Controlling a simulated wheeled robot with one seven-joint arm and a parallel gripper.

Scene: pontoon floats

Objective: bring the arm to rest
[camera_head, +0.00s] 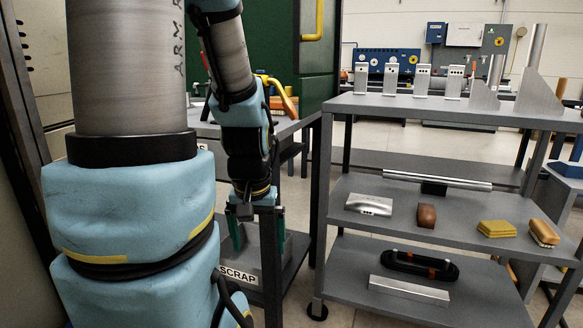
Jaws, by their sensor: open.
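My arm fills the left and centre-left of the view, with thick light-blue padded links close to the camera. Its far part hangs down, and my gripper (259,240) points downward at its end. The two green fingers are well apart, and nothing shows between them except the grey stand behind. The gripper is in front of a grey stand with a white "SCRAP" label (239,275). I cannot tell whether it touches the stand.
A grey shelf cart (440,112) stands on the right. Its top bears several upright metal brackets (390,78). Its middle shelf holds a metal tube (437,181), a brown block (427,215) and yellow pads (496,228). A green cabinet (275,40) stands behind.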

